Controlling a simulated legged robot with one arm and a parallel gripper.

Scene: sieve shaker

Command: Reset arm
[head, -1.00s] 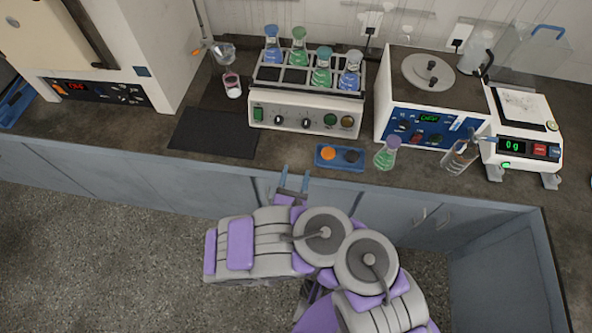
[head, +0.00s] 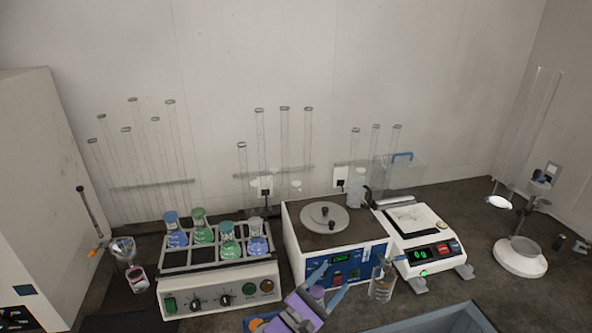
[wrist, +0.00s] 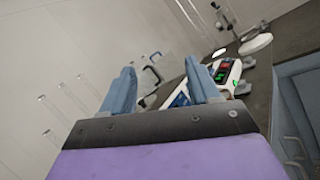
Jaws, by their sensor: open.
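My gripper (head: 335,276) is open, with two blue fingers spread apart. In the head view it is at the bottom centre, in front of the blue-fronted shaker (head: 300,255). In the wrist view, my gripper (wrist: 160,68) has nothing between its fingers. It points towards the wall and the white balance (wrist: 222,80). In the head view the gripper covers part of the counter. The small flask that stood there is mostly hidden; only a purple cap seems to show.
A flask rack shaker (head: 222,297) holds several stoppered flasks at left. The balance (head: 425,252) and a glass beaker (head: 382,285) are to the right of my gripper. A white-based stand (head: 520,262) is at far right. A large white appliance (head: 35,180) is at far left.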

